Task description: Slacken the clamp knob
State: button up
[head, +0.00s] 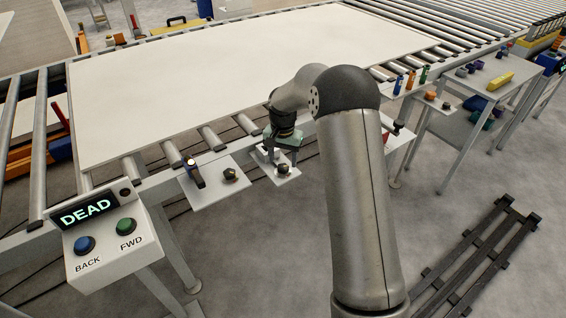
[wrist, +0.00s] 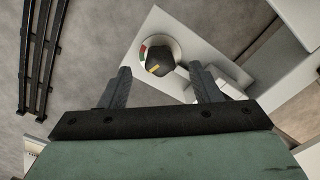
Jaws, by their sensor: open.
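A dark knob (head: 283,169) stands on a small white plate (head: 268,181) at the side of the roller conveyor. In the wrist view the knob (wrist: 158,62) has a yellow pointer mark and sits on a round dial with red, green and white parts. My gripper (head: 282,155) is over this knob, fingers pointing down. In the wrist view my gripper (wrist: 161,78) is open and empty, with the knob showing between and just beyond the fingertips. I cannot tell whether they touch. A second dark knob (head: 230,174) is on the plate to the left. No label shows which knob is the clamp's.
A lever with a yellow top (head: 192,170) stands left of the second knob. A control box (head: 112,240) reads DEAD, with BACK and FWD buttons. A large white board (head: 230,75) lies on the rollers. A dark pallet (head: 480,250) is on the floor at right.

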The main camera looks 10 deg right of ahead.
aim_at(283, 169)
jog(key=shift+f, duration=1.35)
jog(key=c, duration=1)
jog(key=shift+n, duration=0.3)
jog(key=shift+n+b, duration=0.55)
jog(key=shift+n, duration=0.65)
jog(key=shift+n+b, duration=0.35)
jog(key=shift+n, duration=1.45)
